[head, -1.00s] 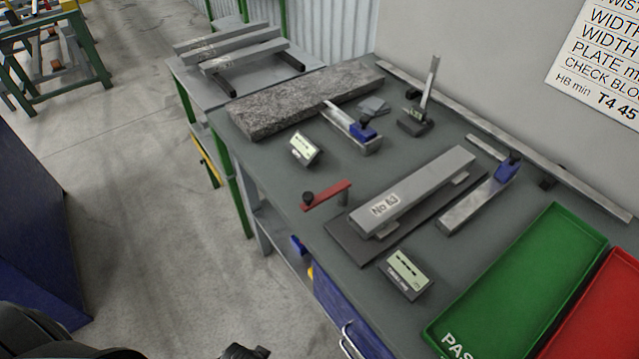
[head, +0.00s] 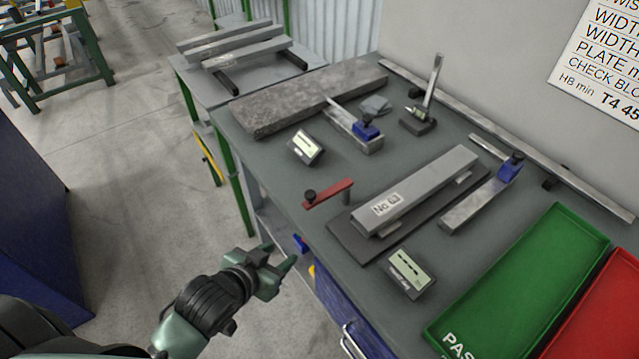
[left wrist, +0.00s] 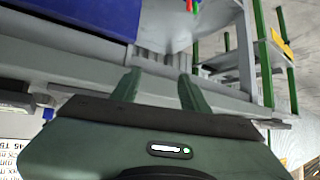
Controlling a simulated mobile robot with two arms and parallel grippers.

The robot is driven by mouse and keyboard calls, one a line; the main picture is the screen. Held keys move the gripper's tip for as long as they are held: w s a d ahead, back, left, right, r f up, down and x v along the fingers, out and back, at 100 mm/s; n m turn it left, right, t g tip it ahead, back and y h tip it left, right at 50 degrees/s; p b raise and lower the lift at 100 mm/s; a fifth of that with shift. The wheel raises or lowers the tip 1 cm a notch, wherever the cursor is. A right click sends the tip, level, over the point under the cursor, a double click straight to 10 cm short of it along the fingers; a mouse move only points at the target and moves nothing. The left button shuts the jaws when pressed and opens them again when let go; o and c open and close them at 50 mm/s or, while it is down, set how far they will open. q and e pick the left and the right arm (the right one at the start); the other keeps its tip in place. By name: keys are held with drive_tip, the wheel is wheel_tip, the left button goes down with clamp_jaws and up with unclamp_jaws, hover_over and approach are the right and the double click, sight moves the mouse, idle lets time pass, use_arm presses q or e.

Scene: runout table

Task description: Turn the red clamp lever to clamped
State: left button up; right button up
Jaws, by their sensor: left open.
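The red clamp lever (head: 329,194) lies near the front edge of the grey table, left of the steel bar marked "No" (head: 418,190). A dark knob sits on its left end. The lever is not clearly seen there. My right gripper is not in view.
Two small display boxes (head: 305,147) (head: 408,273) stand on the table. A granite slab (head: 310,98) lies at the back left. A green tray (head: 520,285) and a red tray (head: 605,315) lie at the right. A blue drawer unit (head: 350,318) is under the table edge.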

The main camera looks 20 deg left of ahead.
sight(320, 194)
use_arm(q)
drive_tip(key=w+d+r+t+h, duration=0.1)
drive_tip(key=w+r+t+h, duration=0.1)
drive_tip(key=w+r, duration=0.1)
drive_tip(key=w+d+r+m+t+h+p, duration=0.1)
drive_tip(key=w+d+r+t+h, duration=0.1)
drive_tip(key=w, duration=0.3)
drive_tip(key=w+d+r+m+t+h, duration=0.1)
drive_tip(key=w+d+r+t+h, duration=0.1)
drive_tip(key=w+r, duration=0.2)
drive_tip(key=shift+w+r+p, duration=0.25)
drive_tip(key=shift+r+p, duration=0.15)
drive_tip(key=shift+r, duration=0.1)
drive_tip(key=shift+w+d, duration=0.25)
drive_tip(key=shift+w, duration=0.25)
drive_tip(key=shift+f, duration=0.1)
clamp_jaws()
idle(0.5)
